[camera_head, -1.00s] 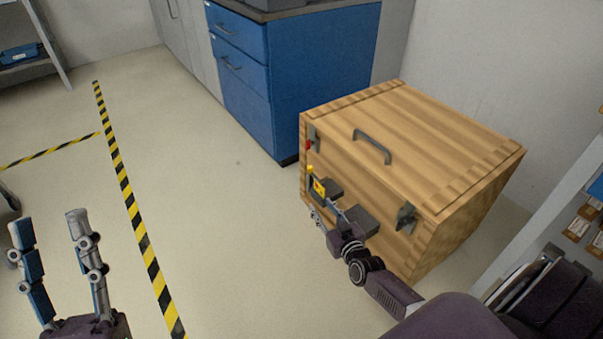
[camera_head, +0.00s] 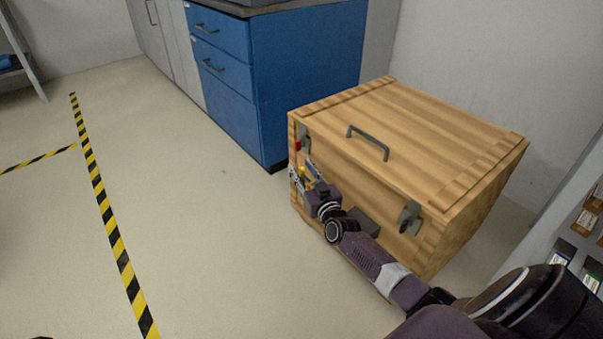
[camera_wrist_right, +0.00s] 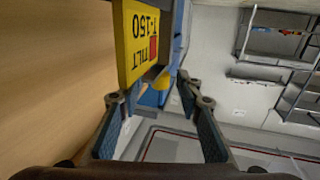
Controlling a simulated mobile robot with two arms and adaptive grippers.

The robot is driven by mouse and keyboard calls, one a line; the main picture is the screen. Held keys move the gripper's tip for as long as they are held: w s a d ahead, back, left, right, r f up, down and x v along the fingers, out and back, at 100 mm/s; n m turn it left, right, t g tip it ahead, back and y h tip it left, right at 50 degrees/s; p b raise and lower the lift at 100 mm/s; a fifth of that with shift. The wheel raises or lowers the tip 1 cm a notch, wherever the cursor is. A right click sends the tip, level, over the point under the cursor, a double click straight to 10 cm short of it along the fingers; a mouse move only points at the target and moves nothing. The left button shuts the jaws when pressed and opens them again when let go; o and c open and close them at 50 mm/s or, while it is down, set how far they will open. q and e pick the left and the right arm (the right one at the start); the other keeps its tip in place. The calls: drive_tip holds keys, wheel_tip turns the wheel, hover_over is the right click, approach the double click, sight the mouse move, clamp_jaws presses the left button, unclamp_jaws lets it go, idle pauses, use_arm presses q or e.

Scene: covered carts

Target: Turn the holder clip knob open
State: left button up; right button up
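A wooden crate (camera_head: 440,150) stands on the floor. A small yellow part (camera_head: 303,172) shows on its front face, largely hidden by my right gripper (camera_head: 307,176). In the right wrist view a yellow tag (camera_wrist_right: 142,40) with upside-down lettering, "TILT T-150", hangs close ahead, with a smaller yellow piece (camera_wrist_right: 162,81), possibly the knob, behind it. My right gripper's fingers (camera_wrist_right: 158,100) are apart, near the yellow piece, with no clear grip on anything. Whether they touch it I cannot tell.
The crate has a grey lid handle (camera_head: 368,143) and metal latches, one at the front right (camera_head: 409,217). A blue drawer cabinet (camera_head: 300,75) stands behind. Floor left of the crate is clear, with black-and-yellow tape (camera_head: 110,230). Shelving (camera_head: 580,210) stands at the right.

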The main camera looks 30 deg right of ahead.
drive_tip(key=shift+w, duration=0.1)
drive_tip(key=shift+c, duration=0.7)
clamp_jaws()
